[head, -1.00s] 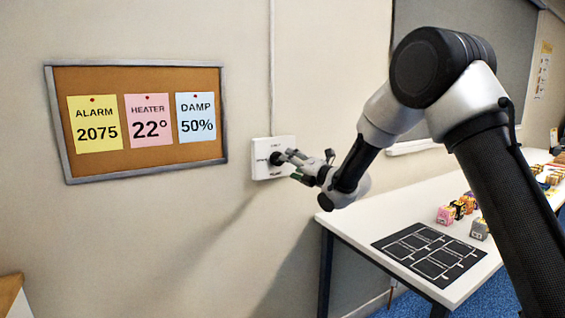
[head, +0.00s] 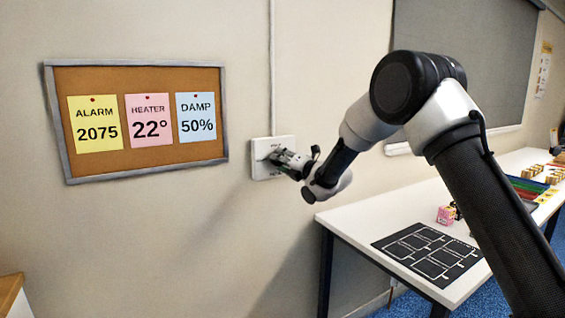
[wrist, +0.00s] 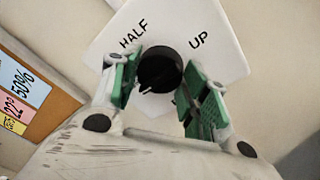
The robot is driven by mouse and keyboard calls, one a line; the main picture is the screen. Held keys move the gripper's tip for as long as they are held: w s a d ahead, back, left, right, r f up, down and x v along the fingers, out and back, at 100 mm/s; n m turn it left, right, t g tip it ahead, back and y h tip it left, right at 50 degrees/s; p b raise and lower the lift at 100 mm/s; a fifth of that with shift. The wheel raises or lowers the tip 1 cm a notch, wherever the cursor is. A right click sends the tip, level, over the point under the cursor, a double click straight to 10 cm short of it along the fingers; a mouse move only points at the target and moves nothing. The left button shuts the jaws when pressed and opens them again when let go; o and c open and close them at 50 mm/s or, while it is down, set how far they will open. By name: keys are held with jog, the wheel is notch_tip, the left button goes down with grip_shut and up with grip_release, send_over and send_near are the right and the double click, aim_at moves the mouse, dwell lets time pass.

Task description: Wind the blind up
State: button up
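The blind's control is a white wall plate (head: 285,146) with a black knob (wrist: 160,69). In the wrist view the words HALF and UP show on the plate; a label near the lower right is mostly covered by my right finger. The knob's white mark points to the lower left, away from UP. My gripper (wrist: 162,72) has its green-padded fingers on both sides of the knob, close against it, and looks shut on it. In the head view my gripper (head: 277,160) covers the knob. The grey blind (head: 470,60) hangs at the upper right.
A pinboard (head: 140,170) with ALARM, HEATER and DAMP notes hangs left of the plate. A white table (head: 365,215) at the right bears a black marked mat (head: 462,268) and small boxes. The wall around the plate is clear.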

dwell(0.3)
jog(key=n+t+h, duration=0.1)
jog(key=n, duration=1.1)
jog(key=n+t+h, duration=0.1)
jog(key=n, duration=1.1)
jog(key=n+t+h, duration=0.1)
jog(key=n+h, duration=0.1)
jog(key=n, duration=0.9)
jog(key=shift+s+a+n, duration=0.2)
jog(key=shift+a+n, duration=0.05)
jog(key=shift+n, duration=0.15)
jog(key=shift+r+m, duration=0.15)
jog(key=shift+m, duration=1.25)
dwell(1.1)
jog(key=o, duration=1)
